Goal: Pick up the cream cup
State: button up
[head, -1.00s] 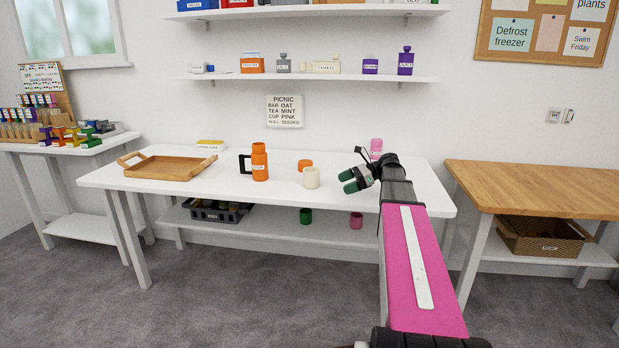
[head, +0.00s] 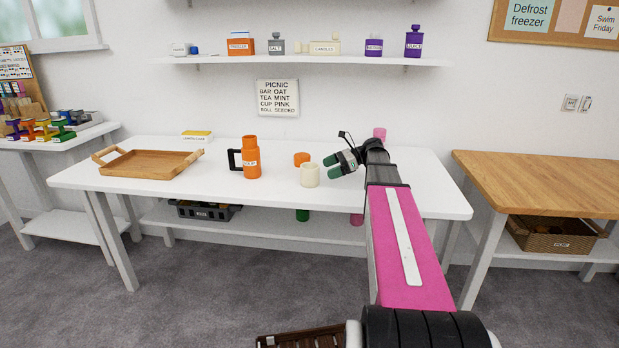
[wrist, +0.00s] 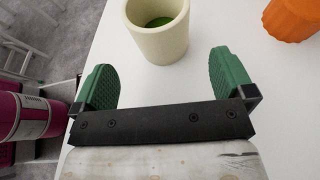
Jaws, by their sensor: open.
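The cream cup (head: 310,175) stands upright on the white table (head: 225,200), right of the orange flask. In the wrist view the cream cup (wrist: 158,32) is just ahead of my fingers, near the middle of the gap, with something green inside it. My gripper (head: 338,166) is open and empty, close to the right of the cup in the head view. Its two green fingertips (wrist: 165,75) are apart in the wrist view. They do not appear to enclose the cup.
An orange flask with a black handle (head: 251,158) and a small orange object (head: 301,159) stand near the cup. A pink cup (head: 379,133) is behind my arm. A wooden tray (head: 148,164) is at left. A picnic note (head: 278,97) hangs on the wall.

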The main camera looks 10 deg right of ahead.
aim_at(313, 176)
jog(key=x, duration=0.7)
jog(key=shift+f, duration=0.25)
jog(key=c, duration=1)
